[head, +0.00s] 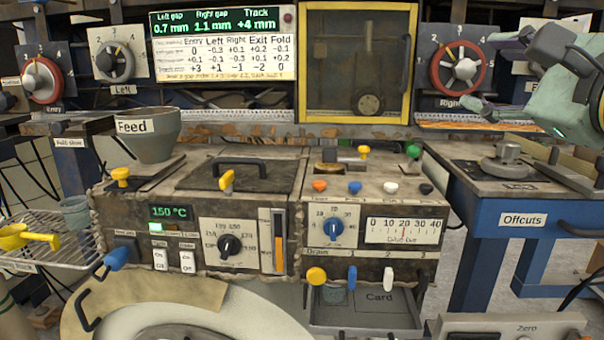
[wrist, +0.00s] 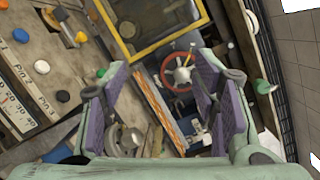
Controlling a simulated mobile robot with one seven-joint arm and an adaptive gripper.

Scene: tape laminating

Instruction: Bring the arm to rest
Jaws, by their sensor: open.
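My gripper (head: 482,72) is at the upper right of the head view, in front of the machine. Its two green fingers are spread wide, one above the other, and point left. They show just right of the red-rimmed Right dial (head: 461,67). In the wrist view my gripper (wrist: 163,85) is open with purple pads, and nothing is held between them. The red dial (wrist: 180,74) shows beyond the fingertips there, apart from them. My forearm is out of the head view.
The Offcuts table (head: 500,190) with a grey metal part (head: 507,155) stands below my gripper. A yellow-framed window (head: 357,62) is left of the dial. The machine's front has several coloured knobs, and a Feed hopper (head: 148,135) stands left. An open drawer (head: 365,310) shows below.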

